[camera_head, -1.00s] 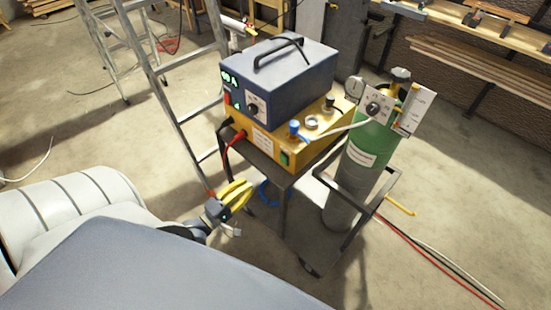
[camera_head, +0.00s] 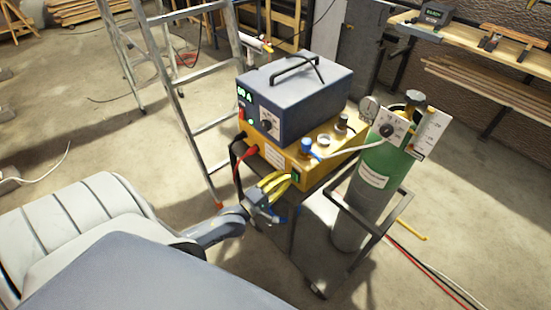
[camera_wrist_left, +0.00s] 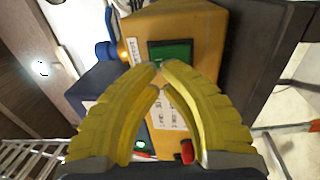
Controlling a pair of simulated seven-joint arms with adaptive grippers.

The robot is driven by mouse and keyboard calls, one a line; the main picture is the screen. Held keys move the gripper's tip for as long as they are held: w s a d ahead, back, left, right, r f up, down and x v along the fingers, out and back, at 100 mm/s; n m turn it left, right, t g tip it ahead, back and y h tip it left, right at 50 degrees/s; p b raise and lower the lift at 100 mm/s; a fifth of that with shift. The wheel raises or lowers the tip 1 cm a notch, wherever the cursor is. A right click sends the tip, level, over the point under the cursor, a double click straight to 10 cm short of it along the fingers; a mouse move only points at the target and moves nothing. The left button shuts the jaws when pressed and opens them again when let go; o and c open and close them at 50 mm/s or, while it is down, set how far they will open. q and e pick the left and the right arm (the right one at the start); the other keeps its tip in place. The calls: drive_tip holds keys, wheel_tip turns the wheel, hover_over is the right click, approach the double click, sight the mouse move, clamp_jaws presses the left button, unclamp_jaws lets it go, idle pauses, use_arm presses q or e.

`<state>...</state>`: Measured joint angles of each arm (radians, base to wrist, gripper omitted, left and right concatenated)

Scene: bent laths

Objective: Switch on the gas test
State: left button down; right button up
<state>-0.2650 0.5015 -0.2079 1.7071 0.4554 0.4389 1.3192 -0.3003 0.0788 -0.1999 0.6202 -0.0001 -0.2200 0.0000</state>
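The yellow unit (camera_head: 262,150) on the cart has a green rocker switch (camera_head: 296,176) at the right end of its front. In the left wrist view the green switch (camera_wrist_left: 172,50) sits in a dark frame just beyond the fingertips. My left gripper (camera_head: 285,179) has yellow ribbed fingers and is at the front of the unit, close below and left of the switch. In the wrist view the left gripper's fingertips (camera_wrist_left: 161,67) meet almost completely, with nothing between them. They overlap the switch's lower edge; I cannot tell whether they touch it. My right gripper is not in view.
A dark blue power source (camera_head: 295,90) with a lit display sits on the yellow unit. A green gas cylinder (camera_head: 380,165) with gauges stands at the right. Red and black cables (camera_head: 245,155) plug in left of the switch. A ladder (camera_head: 185,85) stands behind left.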

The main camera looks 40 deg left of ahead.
sight(294, 169)
use_arm(q)
drive_tip(key=shift+w+d+r, duration=0.1)
drive_tip(key=shift+w+d, duration=0.05)
drive_tip(key=shift+w, duration=0.55)
drive_tip(key=shift+w+d+r, duration=0.1)
drive_tip(key=shift+w+r, duration=0.25)
drive_tip(key=shift+w, duration=0.25)
drive_tip(key=shift+w+r, duration=0.1)
drive_tip(key=shift+r, duration=0.05)
drive_tip(key=r+v, duration=0.2)
drive_tip(key=v, duration=1.2)
drive_tip(key=shift+s+r, duration=0.2)
drive_tip(key=shift+r, duration=0.15)
